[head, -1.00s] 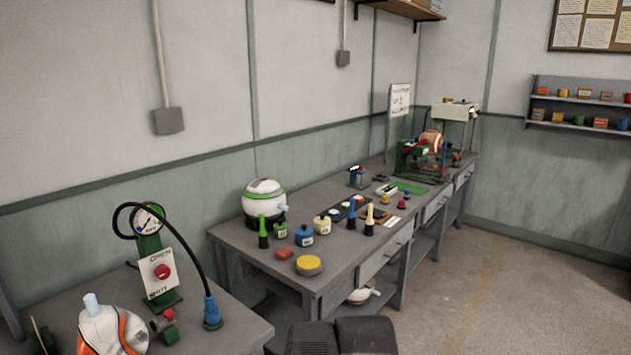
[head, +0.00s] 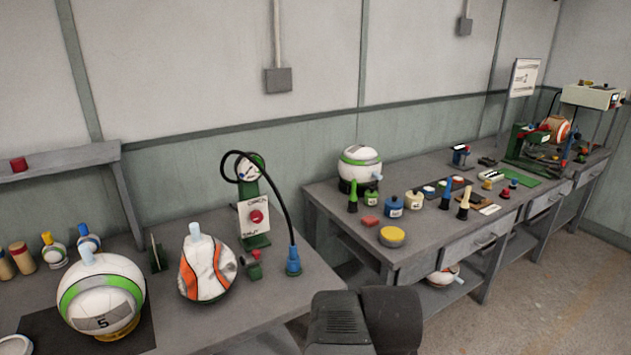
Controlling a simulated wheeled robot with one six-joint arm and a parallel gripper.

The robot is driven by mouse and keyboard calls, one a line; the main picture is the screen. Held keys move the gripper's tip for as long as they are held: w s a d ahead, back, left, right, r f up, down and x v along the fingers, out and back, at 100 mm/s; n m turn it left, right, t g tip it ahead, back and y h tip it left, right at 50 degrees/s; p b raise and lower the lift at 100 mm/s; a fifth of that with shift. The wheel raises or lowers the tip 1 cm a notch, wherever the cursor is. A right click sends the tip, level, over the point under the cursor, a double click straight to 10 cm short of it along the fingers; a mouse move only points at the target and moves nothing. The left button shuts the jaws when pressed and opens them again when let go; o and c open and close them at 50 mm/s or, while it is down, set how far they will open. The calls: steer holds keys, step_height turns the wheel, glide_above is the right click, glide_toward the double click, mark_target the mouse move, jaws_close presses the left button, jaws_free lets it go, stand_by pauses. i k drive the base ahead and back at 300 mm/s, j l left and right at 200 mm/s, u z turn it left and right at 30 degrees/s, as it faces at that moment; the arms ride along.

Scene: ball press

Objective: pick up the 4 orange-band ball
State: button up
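A white ball with orange bands (head: 207,265) sits on the left bench, dented and slack, with a pale blue plug on top. No number can be read on it. Another orange-band ball (head: 557,129) sits in the green machine at the far end of the right bench, small in view. A white ball with a bit of orange (head: 443,275) lies on the shelf under the right bench, partly hidden. I cannot tell which one bears a 4. My gripper is not in view; a dark part at the bottom middle seems to be mine.
A green-band ball marked 5 (head: 102,295) stands on a dark mat at the left. A gauge pump (head: 252,210) with a black hose stands right of the slack ball. Another green-band ball (head: 360,166) and several pots crowd the right bench (head: 320,200). Floor is open at right.

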mark_target(208, 267)
steer(key=u, duration=1.15)
